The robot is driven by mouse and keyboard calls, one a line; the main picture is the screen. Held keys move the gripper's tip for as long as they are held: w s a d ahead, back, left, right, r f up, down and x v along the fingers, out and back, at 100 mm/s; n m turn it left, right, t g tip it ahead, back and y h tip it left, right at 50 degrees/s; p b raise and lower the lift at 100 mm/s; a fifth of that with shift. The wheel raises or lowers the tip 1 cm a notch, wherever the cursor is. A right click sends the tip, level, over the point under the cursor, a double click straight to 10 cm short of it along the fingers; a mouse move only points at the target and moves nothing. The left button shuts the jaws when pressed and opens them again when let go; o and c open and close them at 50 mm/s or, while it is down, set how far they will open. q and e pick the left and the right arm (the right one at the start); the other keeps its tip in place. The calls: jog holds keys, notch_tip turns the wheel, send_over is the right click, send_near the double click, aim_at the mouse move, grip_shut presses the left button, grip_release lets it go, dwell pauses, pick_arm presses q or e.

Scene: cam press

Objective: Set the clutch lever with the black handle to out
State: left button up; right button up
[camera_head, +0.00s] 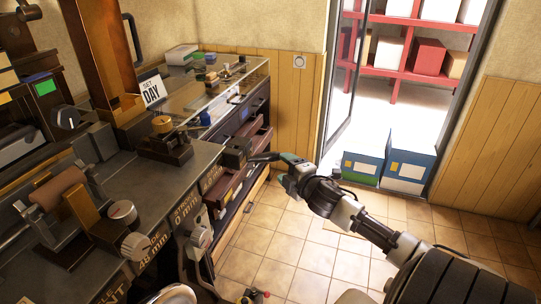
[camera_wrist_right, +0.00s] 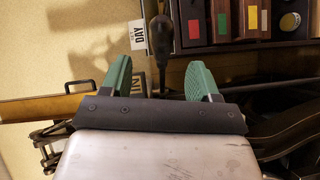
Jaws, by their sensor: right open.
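My right gripper (camera_head: 282,163) has green fingers and is just right of the handle's end. In the right wrist view the right gripper (camera_wrist_right: 160,70) is open, one finger on each side of the black handle (camera_wrist_right: 161,35), which lies in line with the gap. No contact between fingers and handle shows. My left gripper is not in view.
The machine bed (camera_head: 100,185) with knobs and labels fills the left. Open drawers (camera_head: 228,185) lie below the lever block, close to my right gripper. A DAY sign (camera_head: 151,92) stands behind. Blue boxes (camera_head: 405,160) stand by the doorway. Tiled floor (camera_head: 310,255) is mostly clear.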

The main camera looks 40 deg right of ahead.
jog(key=x, duration=0.8)
jog(key=shift+d+f, duration=0.1)
jog(key=shift+f, duration=0.05)
grip_shut()
jog(key=shift+s+a+m, duration=0.3)
jog(key=shift+s, duration=0.1)
jog(key=s+a+m+g+h+p, duration=0.1)
jog(key=s+a+m+h, duration=0.1)
jog(key=s+a+h, duration=0.15)
jog(key=m+g+h, duration=0.3)
jog(key=m+h, duration=0.1)
jog(key=h, duration=0.1)
send_near(273, 161)
jog(key=shift+a+f+y+b, duration=0.15)
jog(key=shift+a+f+b, duration=0.1)
jog(key=shift+a, duration=0.35)
jog(key=shift+a+f+y+b, duration=0.1)
jog(key=shift+a+f+b, duration=0.1)
jog(key=shift+a, duration=0.45)
